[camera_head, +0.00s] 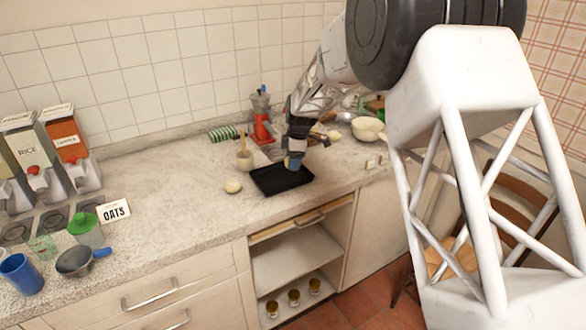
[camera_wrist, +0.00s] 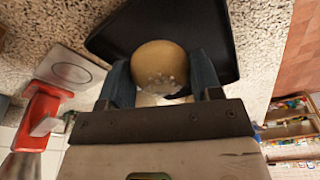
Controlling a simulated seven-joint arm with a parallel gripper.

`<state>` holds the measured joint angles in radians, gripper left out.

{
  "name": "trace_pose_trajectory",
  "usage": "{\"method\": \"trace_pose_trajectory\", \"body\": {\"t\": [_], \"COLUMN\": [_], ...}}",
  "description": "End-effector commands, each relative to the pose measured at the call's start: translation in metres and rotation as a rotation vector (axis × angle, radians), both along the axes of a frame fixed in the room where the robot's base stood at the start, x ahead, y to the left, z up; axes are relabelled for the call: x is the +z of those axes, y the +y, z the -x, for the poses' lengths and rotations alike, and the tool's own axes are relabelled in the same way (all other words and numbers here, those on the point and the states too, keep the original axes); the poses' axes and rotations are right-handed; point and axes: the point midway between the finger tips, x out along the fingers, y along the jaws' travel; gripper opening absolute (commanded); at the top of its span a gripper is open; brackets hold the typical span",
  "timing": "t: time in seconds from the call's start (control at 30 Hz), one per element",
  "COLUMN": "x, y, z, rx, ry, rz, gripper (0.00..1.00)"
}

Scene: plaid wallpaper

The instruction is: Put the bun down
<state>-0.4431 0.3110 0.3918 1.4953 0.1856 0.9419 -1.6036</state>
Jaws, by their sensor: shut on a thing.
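My gripper (camera_head: 293,162) is low over the black tray (camera_head: 266,186) on the counter. In the wrist view my gripper (camera_wrist: 160,72) has its two blue fingers on either side of a round tan bun (camera_wrist: 158,58), shut on it. The bun has a pale, speckled patch. The black tray (camera_wrist: 222,62) lies behind the bun in that view; I cannot tell whether the bun touches it. In the head view the held bun is hidden by the gripper. A second pale round bun (camera_head: 232,187) sits on the counter, left of the tray.
A pale bowl (camera_head: 367,128) is at the back right. Dispensers, an oats sign (camera_head: 115,211) and a blue cup (camera_head: 21,273) are at left. Counter left of the tray is mostly clear.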

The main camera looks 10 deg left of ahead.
Motion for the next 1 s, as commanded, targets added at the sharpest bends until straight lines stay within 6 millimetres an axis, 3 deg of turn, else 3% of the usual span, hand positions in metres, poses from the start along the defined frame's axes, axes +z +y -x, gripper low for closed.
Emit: {"method": "trace_pose_trajectory", "body": {"t": [0.43, 0.93, 0.97, 1.0], "x": [-0.033, -0.038, -0.038, -0.038], "y": [0.000, 0.000, 0.000, 0.000], "z": [0.000, 0.000, 0.000, 0.000], "rx": [0.000, 0.000, 0.000, 0.000], "ry": [-0.001, 0.000, -0.001, -0.001], "rz": [-0.001, -0.001, -0.001, -0.001], "gripper": [0.32, 0.32, 0.63, 0.69]}}
